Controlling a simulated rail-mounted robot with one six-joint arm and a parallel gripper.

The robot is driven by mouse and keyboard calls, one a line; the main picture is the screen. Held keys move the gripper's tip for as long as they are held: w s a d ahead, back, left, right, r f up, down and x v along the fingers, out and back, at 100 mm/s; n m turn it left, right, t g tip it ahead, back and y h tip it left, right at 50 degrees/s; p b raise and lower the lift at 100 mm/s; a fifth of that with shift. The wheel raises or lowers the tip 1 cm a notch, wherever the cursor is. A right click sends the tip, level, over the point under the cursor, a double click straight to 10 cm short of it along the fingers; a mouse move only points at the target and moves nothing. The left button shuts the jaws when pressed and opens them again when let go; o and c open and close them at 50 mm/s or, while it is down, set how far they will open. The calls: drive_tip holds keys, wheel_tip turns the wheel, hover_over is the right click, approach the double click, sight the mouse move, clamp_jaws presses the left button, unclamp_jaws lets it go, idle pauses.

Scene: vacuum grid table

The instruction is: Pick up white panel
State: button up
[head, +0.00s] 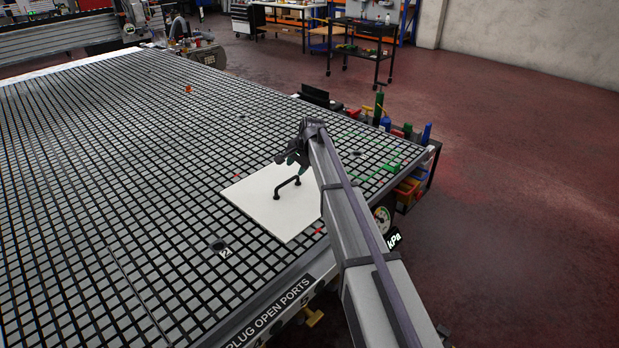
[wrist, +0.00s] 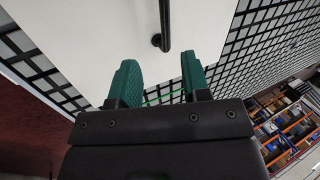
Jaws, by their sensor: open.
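The white panel (head: 262,203) lies flat on the grid table near its front right edge. A black handle (head: 287,187) stands up from the panel. My gripper (head: 291,157) is above the table by the panel's far right side, close to the handle; my arm covers the panel's right part. In the wrist view the green fingers of my gripper (wrist: 160,75) are apart with nothing between them. The handle (wrist: 164,22) shows ahead of the fingertips in that view, over the white panel (wrist: 90,40).
The grid table (head: 110,150) is mostly bare to the left of the panel. Small tools and bottles (head: 405,130) stand along the right edge, with coloured bins (head: 408,188) below. A round gauge (head: 382,218) sits under the front edge. A black cart (head: 360,45) stands far back.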

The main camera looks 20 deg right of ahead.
sight(288, 181)
drive_tip(key=shift+m, duration=0.6)
drive_tip(key=b+x, duration=0.5)
drive_tip(key=x, duration=0.1)
drive_tip(key=shift+a+r+b, duration=0.1)
drive_tip(key=shift+a+b, duration=0.1)
drive_tip(key=shift+b, duration=0.1)
drive_tip(key=shift+w+r, duration=0.1)
drive_tip(key=b+x, duration=0.4)
drive_tip(key=x, duration=0.1)
drive_tip(key=shift+a+b, duration=0.15)
drive_tip(key=shift+b, duration=0.15)
drive_tip(key=shift+r, duration=0.1)
clamp_jaws()
